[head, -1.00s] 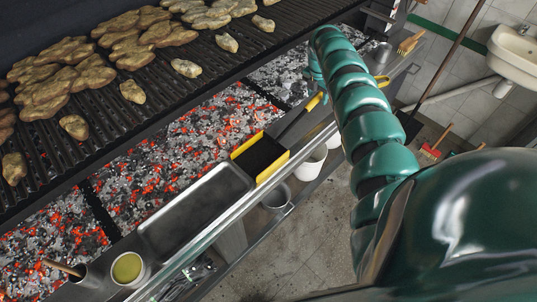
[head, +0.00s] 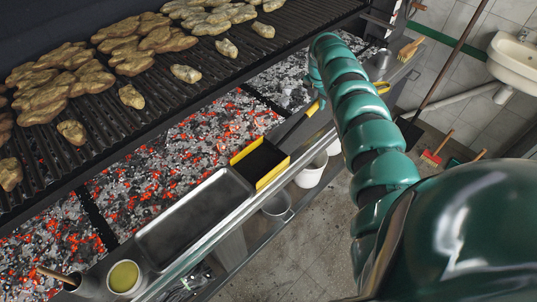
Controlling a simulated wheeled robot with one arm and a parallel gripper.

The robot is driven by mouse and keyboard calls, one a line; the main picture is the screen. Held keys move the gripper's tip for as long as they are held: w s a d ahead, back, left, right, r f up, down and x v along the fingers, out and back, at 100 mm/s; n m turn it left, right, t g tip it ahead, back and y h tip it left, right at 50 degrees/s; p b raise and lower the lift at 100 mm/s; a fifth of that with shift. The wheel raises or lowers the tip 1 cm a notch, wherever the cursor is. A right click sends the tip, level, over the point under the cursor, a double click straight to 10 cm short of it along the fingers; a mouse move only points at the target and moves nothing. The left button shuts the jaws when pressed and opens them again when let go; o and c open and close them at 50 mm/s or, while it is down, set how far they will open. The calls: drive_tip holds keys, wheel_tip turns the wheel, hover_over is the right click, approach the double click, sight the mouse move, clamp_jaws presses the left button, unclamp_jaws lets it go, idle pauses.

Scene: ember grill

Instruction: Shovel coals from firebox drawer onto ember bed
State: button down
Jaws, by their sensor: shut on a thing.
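My gripper (head: 318,92) is at the end of my green segmented arm, partly hidden by the arm's curve. It is shut on the handle of a shovel with a black pan and yellow edges (head: 262,160). The pan lies over the front ledge at the edge of the embers, and no coals show in it. The ember bed (head: 185,158), grey ash with glowing orange coals, runs under the grill in sections parted by dark bars. The far right section (head: 285,78) is mostly grey. I cannot make out a firebox drawer.
Pieces of meat lie on the grill grate (head: 110,125) above the embers. Buckets (head: 312,170) hang below. A sink (head: 515,62) is at right.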

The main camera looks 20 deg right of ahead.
wheel_tip(320, 180, up, 12)
drive_tip(key=p, duration=0.3)
drive_tip(key=shift+p, duration=0.3)
